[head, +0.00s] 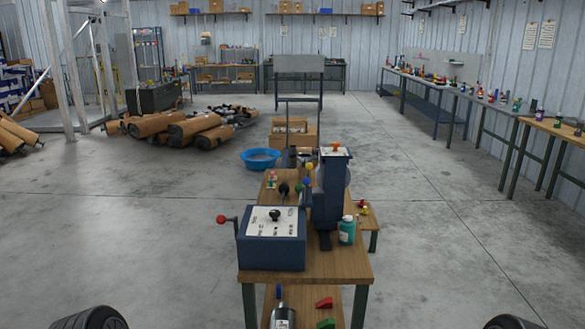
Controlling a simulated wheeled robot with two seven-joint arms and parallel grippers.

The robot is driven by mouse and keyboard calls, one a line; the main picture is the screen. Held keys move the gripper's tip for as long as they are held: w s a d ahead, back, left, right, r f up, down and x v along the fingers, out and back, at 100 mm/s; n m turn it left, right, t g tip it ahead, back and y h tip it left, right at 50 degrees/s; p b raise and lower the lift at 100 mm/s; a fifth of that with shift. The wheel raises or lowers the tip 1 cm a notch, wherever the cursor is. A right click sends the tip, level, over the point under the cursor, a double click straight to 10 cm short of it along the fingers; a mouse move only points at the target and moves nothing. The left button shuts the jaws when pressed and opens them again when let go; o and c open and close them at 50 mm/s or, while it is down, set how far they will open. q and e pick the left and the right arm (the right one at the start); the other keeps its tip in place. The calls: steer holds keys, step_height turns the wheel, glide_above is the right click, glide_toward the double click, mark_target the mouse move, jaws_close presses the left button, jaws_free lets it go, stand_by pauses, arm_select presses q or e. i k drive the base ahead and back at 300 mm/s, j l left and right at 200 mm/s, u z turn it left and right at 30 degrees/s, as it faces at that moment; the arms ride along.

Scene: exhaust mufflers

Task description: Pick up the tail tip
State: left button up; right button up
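No piece shows clearly as the tail tip. Neither of my grippers is in view.
A blue basin (261,158) and brown mufflers (200,128) lie beyond.

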mark_target(302, 158)
steer(key=i+j+u, duration=0.2)
steer(key=u, duration=0.15)
steer(key=i+j+u, duration=0.15)
steer(key=i+u, duration=0.25)
steer(key=i+j+u, duration=0.1)
steer(key=u, duration=0.25)
steer(key=i+j+u, duration=0.15)
steer(key=i+u, duration=0.7)
steer(key=i+z, duration=0.35)
steer(key=i, duration=0.25)
steer(key=i+j+z, duration=0.3)
steer(key=i, duration=0.3)
steer(key=i+l+z, duration=0.25)
steer(key=i+z, duration=0.25)
steer(key=i+l+z, duration=0.1)
steer(key=i+z, duration=0.7)
steer(key=z, duration=0.15)
steer(key=i+j+z, duration=0.3)
steer(key=z, duration=0.15)
steer(key=i+j+z, duration=0.4)
steer(key=i, duration=0.25)
steer(key=l, duration=0.1)
